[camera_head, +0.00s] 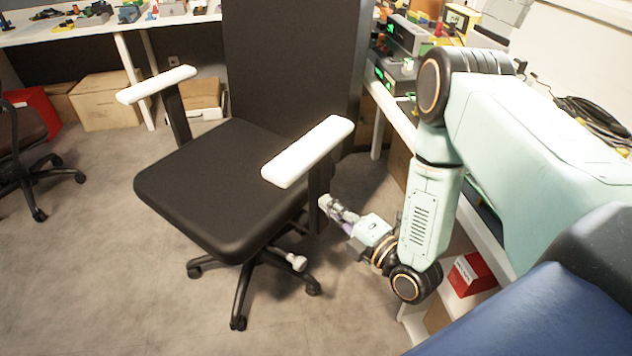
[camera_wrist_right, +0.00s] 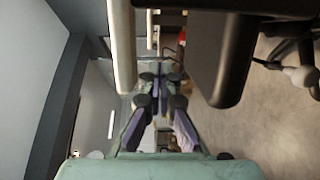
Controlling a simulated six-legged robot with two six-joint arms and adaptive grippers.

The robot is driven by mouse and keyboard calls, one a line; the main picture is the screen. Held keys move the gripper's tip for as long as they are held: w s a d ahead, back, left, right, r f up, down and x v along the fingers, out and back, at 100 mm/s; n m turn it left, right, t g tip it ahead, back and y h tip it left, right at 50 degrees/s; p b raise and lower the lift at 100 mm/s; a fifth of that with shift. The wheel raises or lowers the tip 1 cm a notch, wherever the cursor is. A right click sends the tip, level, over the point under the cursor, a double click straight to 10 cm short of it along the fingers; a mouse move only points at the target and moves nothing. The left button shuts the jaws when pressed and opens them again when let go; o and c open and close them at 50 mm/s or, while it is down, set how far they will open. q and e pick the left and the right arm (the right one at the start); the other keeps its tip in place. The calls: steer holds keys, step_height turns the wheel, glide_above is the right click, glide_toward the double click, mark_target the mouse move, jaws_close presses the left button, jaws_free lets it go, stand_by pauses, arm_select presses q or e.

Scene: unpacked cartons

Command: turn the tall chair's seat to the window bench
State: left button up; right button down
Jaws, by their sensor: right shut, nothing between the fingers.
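The tall chair (camera_head: 290,60) is black with a high back, white armrests (camera_head: 308,152) and a wheeled base. Its seat (camera_head: 215,185) has its front edge toward the lower left in the head view. My right gripper (camera_head: 332,208) is shut and empty, low beside the support of the chair's right-hand armrest. I cannot tell whether they touch. In the right wrist view, the gripper's fingers (camera_wrist_right: 160,92) are close together, with a dark chair part (camera_wrist_right: 224,60) to their right. I cannot tell which bench is the window bench. My left gripper is out of view.
A white bench (camera_head: 190,18) with small items runs along the back, with cardboard boxes (camera_head: 105,102) beneath. Another bench (camera_head: 393,112) with electronics stands on the right, close to my right arm. A second chair (camera_head: 22,150) is at the far left. The floor at front left is clear.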

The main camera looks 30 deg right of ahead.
mark_target(312, 173)
steer(key=b+x, duration=0.1)
steer(key=x, duration=0.2)
steer(key=d+b+x, duration=0.1)
steer(key=x, duration=0.3)
steer(key=d+b+x, duration=0.1)
steer(key=b+x, duration=0.1)
steer(key=x, duration=0.1)
steer(key=shift+w+d, duration=0.1)
steer(key=shift+w, duration=0.35)
steer(key=shift+w+d, duration=0.25)
steer(key=shift+d, duration=0.3)
